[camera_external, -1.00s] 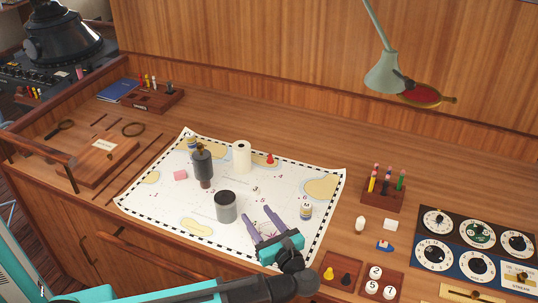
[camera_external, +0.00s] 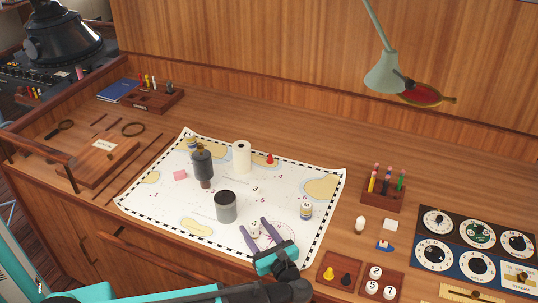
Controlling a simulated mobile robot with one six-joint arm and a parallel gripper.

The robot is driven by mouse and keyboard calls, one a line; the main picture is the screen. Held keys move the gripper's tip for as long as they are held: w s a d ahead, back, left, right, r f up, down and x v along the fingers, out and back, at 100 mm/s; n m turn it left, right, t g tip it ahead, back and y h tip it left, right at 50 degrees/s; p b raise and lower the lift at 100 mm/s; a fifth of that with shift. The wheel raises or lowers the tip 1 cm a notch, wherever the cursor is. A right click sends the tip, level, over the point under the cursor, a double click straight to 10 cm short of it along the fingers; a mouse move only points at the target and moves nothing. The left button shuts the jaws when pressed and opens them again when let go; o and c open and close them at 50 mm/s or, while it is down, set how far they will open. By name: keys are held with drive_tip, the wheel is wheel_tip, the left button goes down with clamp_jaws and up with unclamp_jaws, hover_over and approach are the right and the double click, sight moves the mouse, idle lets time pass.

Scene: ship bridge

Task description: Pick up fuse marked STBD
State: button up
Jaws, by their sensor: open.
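No marking STBD is legible, so I cannot tell which thing is the fuse. A wooden rack (camera_external: 382,196) right of the chart holds upright coloured sticks, including yellow, red and green ones. A long wooden holder (camera_external: 150,99) with a small label stands at the back left with several small coloured pieces in it. My gripper (camera_external: 254,224) is open and empty over the front part of the chart, its two purple fingers apart and pointing toward the back. It is right of the dark grey cup and well left of the rack.
The chart (camera_external: 220,236) carries a dark grey cup (camera_external: 226,208), a dark bottle-shaped thing (camera_external: 203,166), a white roll (camera_external: 241,157) and a small labelled jar (camera_external: 306,210). A dial panel (camera_external: 475,248) and trays of pieces (camera_external: 338,271) lie at right. A lamp (camera_external: 384,77) hangs above.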

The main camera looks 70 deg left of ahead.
sight(252, 222)
drive_tip(key=shift+a, duration=0.15)
drive_tip(key=shift+s+a+p, duration=0.2)
drive_tip(key=shift+a+p, duration=0.1)
drive_tip(key=shift+a, duration=0.95)
drive_tip(key=shift+s+a+p, duration=0.15)
drive_tip(key=shift+a+p, duration=0.15)
drive_tip(key=shift+a, duration=0.9)
drive_tip(key=c, duration=1.1)
drive_tip(key=shift+r, duration=0.15)
drive_tip(key=shift+r+b, duration=0.8)
drive_tip(key=shift+r, duration=4.1)
